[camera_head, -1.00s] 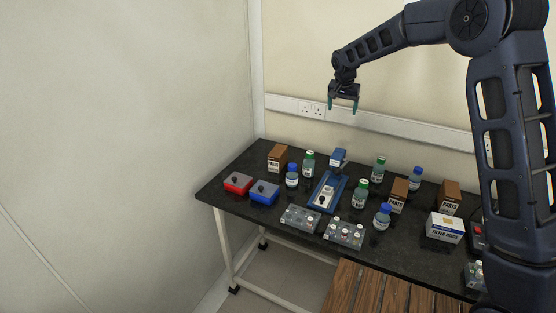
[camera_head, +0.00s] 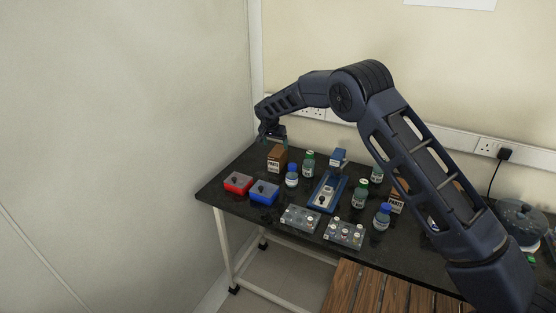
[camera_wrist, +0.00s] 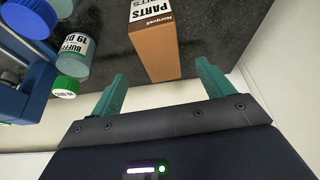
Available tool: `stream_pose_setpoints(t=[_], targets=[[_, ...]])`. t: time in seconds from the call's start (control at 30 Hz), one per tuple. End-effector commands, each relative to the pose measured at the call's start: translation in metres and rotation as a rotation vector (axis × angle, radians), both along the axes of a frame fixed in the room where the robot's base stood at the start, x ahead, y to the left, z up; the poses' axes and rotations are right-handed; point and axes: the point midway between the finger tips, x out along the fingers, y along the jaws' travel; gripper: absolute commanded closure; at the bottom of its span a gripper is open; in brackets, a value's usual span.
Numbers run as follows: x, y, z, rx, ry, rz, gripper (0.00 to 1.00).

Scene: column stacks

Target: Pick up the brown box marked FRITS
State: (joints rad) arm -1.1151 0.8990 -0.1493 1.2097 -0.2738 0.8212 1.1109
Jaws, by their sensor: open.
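A brown box (camera_head: 276,160) with a white label stands at the back left of the black table. Its label reads PARTS in the wrist view (camera_wrist: 153,45); I see no label reading FRITS. My gripper (camera_head: 272,138) is open and empty just above and behind this box, pointing down. In the wrist view the box lies ahead, between the lines of the two green fingers, with no visible contact. A second brown box (camera_head: 397,203) marked PARTS stands farther right, partly covered by my arm.
A green-capped bottle (camera_head: 308,164) and a blue-capped bottle (camera_head: 292,177) stand close right of the box. Red (camera_head: 238,183) and blue (camera_head: 264,192) boxes lie in front. The wall is close behind. My arm hides the table's right part.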

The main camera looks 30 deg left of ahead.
Motion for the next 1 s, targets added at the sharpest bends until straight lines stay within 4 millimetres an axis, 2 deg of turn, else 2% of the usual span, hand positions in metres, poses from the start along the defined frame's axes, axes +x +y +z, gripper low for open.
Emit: stream_pose_setpoints(t=[0.23,0.47,0.8,1.0], targets=[[0.014,0.0,-0.034,-0.002,0.002,-0.001,0.2],[0.02,0.001,-0.045,-0.001,0.001,0.0,0.2],[0.04,0.003,-0.082,-0.001,0.002,0.0,0.2],[0.042,0.003,-0.087,-0.001,0.001,0.0,0.2]])
